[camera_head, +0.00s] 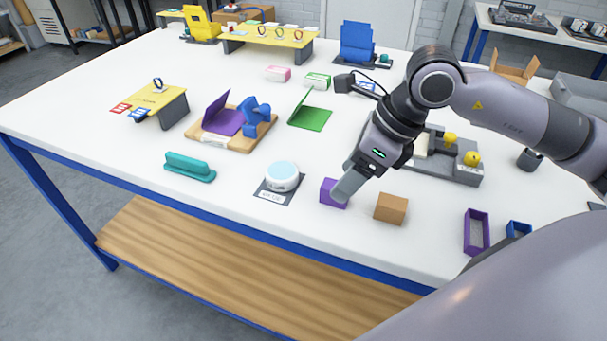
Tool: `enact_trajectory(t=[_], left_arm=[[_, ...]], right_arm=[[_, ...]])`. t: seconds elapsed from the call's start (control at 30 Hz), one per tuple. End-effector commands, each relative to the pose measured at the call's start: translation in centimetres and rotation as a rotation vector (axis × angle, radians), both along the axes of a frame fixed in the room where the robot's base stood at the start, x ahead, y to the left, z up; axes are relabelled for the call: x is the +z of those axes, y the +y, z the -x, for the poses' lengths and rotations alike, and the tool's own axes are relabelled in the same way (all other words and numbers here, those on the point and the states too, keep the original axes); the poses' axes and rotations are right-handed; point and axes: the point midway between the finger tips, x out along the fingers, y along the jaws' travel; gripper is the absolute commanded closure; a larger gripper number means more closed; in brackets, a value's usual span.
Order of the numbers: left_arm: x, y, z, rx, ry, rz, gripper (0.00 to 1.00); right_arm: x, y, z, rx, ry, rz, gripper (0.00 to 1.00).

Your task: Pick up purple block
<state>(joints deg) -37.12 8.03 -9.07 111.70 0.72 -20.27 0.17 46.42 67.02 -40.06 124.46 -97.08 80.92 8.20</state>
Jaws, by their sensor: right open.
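The purple block (328,194) sits on the white table near its front edge, right of the middle. My right gripper (345,190) reaches down from the upper right and is open. A finger of it covers the right part of the block. Whether the fingers touch the block, or stand on both sides of it, I cannot tell. My left gripper is not in view.
A brown block (391,209) stands close to the right of the purple block. A round white device on a dark mat (280,179) is to the left. A purple rectangular frame (476,232) lies further right. A teal handle-like piece (188,167) lies at the left front.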

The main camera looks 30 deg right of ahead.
Motion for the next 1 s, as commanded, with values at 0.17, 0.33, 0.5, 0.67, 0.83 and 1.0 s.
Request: enact_trajectory(t=[0.17,0.33,0.5,0.67,0.83,1.0], left_arm=[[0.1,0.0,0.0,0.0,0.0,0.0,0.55],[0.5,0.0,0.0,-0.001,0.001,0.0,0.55],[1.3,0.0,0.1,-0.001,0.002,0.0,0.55],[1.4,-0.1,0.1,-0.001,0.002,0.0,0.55],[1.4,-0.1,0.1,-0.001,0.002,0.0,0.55],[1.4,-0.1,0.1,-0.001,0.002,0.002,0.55]], right_arm=[[0.1,-1.9,-0.5,-0.027,-0.026,0.089,0.36],[-1.5,-1.3,-1.0,-0.026,-0.024,0.087,0.36],[-3.7,-0.6,-1.7,-0.025,-0.023,0.085,0.36],[-5.6,-0.1,-2.3,-0.025,-0.026,0.084,0.36],[-6.1,0.0,-2.4,-0.026,-0.027,0.085,0.36],[-6.0,0.0,-2.4,-0.026,-0.027,0.085,0.56]])
